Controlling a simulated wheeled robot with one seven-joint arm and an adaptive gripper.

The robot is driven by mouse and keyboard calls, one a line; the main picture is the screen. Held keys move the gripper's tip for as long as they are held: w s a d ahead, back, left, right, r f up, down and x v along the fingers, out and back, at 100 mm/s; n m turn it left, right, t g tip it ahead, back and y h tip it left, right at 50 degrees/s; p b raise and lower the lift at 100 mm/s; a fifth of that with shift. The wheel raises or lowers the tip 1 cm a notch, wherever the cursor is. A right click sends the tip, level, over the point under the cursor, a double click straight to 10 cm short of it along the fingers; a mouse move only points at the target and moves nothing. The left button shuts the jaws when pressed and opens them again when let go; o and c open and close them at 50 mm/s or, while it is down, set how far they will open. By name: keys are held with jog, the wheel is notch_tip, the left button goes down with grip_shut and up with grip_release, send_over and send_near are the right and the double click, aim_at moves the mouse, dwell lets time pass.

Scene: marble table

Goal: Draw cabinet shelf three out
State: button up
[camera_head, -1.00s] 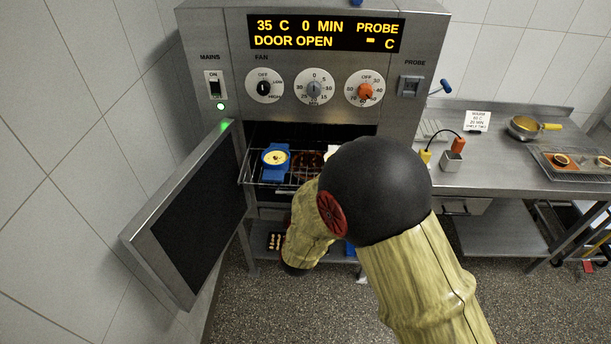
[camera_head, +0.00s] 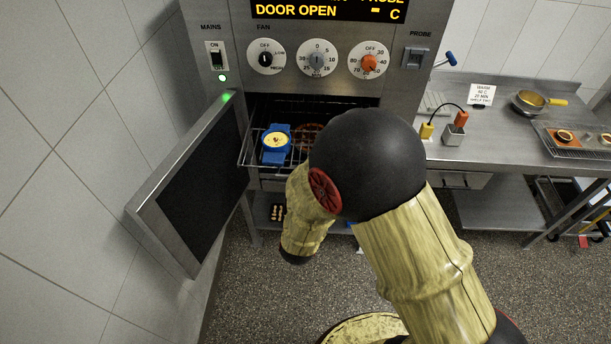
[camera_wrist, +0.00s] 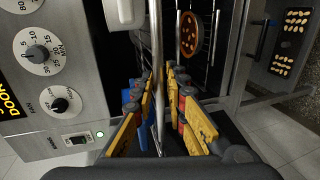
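The warming cabinet (camera_head: 235,75) stands open, its display reading DOOR OPEN. In the head view my arm hides my gripper. In the wrist view, which is turned sideways, my gripper (camera_wrist: 157,85) is open, with yellow fingers either side of a thin metal rack edge (camera_wrist: 154,35); gaps show between fingers and metal. The pie also shows there (camera_wrist: 192,34). No shelf numbers are readable.
The open cabinet door (camera_head: 195,185) stands at the left, by the tiled wall. A white vessel (camera_wrist: 124,12) is near the rack edge. A dark tray of pastries (camera_wrist: 291,40) lies lower down. A steel counter (camera_head: 505,140) with a pan (camera_head: 530,102) is right.

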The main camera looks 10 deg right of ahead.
jog(key=shift+o, duration=1.2)
jog(key=v, duration=1.2)
